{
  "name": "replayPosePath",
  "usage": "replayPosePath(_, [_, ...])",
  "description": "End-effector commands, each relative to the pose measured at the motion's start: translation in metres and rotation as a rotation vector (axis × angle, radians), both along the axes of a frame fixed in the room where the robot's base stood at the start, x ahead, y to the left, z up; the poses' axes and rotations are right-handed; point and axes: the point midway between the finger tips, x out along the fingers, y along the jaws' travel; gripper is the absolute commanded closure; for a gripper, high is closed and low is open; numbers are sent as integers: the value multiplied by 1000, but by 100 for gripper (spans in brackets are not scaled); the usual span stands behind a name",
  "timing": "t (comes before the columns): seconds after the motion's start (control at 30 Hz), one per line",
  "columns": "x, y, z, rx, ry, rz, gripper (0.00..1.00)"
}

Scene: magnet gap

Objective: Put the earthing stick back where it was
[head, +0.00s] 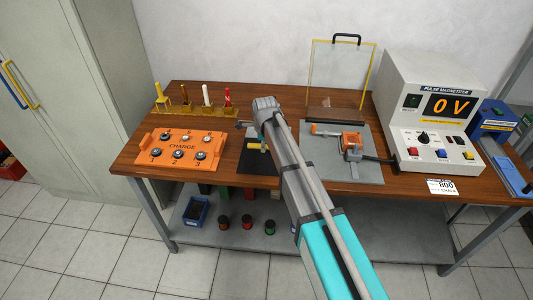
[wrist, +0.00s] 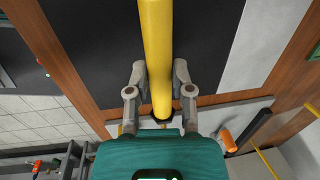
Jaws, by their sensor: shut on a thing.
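The yellow earthing stick (wrist: 158,45) runs up the middle of the wrist view, with a dark collar near its lower end. My gripper (wrist: 160,80) is shut on it, one grey finger on each side. Below the stick is a black mat (wrist: 95,45). In the head view a short yellow piece of the stick (head: 251,146) shows over the black mat (head: 255,164), left of my arm. My arm hides the rest of the stick and most of the gripper there. I cannot tell whether the stick touches the mat.
A yellow rack (head: 193,109) with several upright handles stands at the back left. An orange CHARGE board (head: 182,146) lies in front of it. Right of my arm are a grey plate (head: 368,172) with an orange fixture, a clear yellow-framed guard (head: 339,75) and the pulse magnetizer (head: 437,108), reading 0 V.

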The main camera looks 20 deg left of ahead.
Motion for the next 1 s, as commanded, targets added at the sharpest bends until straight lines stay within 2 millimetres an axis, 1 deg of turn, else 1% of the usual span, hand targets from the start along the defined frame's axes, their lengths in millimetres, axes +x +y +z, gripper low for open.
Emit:
replayPosePath(0.03, [-1, -1, -9, 0, 0, 0, 100])
replayPosePath(0.1, [-1, -1, -15, 0, 0, 0, 100])
replayPosePath(0.3, [-1, -1, -27, 0, 0, 0, 100])
replayPosePath(0.7, [-1, -1, -27, 0, 0, 0, 100])
replayPosePath(0.87, [-1, -1, -31, 0, 0, 0, 100])
replayPosePath(0.9, [-1, -1, -31, 0, 0, 0, 69])
replayPosePath(0.97, [-1, -1, -30, 0, 0, 0, 57])
replayPosePath(1.0, [-1, -1, -30, 0, 0, 0, 50])
